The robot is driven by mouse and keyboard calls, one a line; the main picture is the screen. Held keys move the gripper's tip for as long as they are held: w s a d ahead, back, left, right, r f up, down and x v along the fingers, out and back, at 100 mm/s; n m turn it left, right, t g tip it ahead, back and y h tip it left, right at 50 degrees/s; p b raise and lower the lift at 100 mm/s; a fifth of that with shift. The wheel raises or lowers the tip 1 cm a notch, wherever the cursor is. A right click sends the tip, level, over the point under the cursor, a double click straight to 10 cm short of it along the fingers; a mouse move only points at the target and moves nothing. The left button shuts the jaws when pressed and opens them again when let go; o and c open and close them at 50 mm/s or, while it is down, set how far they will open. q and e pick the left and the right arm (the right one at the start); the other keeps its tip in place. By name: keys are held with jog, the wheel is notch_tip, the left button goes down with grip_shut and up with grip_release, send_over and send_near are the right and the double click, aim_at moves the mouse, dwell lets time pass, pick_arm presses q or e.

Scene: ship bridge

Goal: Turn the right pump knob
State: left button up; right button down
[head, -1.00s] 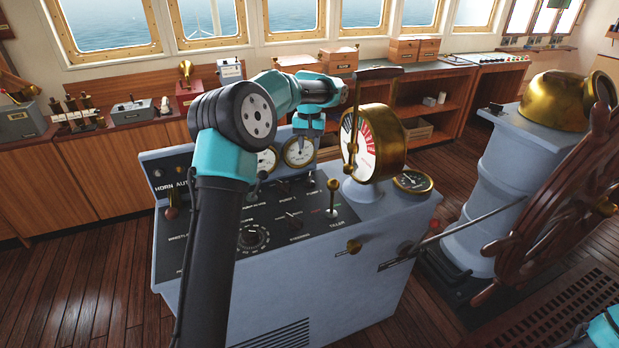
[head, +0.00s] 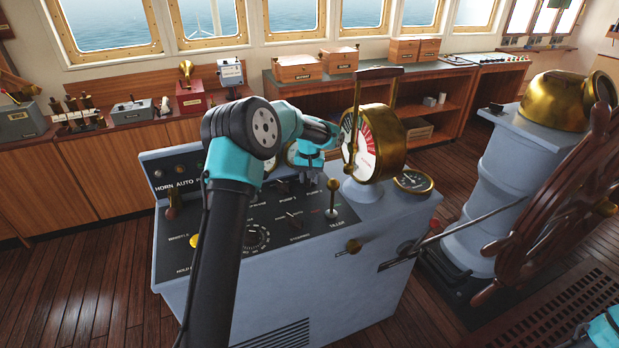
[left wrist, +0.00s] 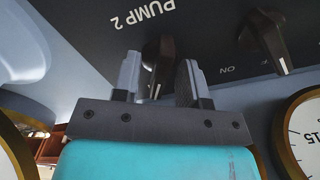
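The right pump knob (left wrist: 159,62) is a dark pointer knob beside the "PUMP 2" label on the console's black panel. In the left wrist view it stands between the two fingers of my left gripper (left wrist: 158,82). The fingers are apart, one on each side, with a gap at the knob. In the head view my left gripper (head: 312,178) is low over the panel and hides this knob. The left pump knob (left wrist: 264,42) shows in the left wrist view, outside the fingers. My right gripper is out of view.
The brass telegraph (head: 378,143) stands close to the right of my left gripper. A tiller lever (head: 332,197) rises in front of it. Round gauges (left wrist: 309,130) sit behind the knobs. A wooden wheel (head: 570,205) is far right.

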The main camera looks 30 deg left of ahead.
pick_arm(q)
grip_shut()
dwell(0.3)
jog(key=shift+n, duration=0.4)
jog(key=n, duration=1.1)
dwell(0.6)
grip_release()
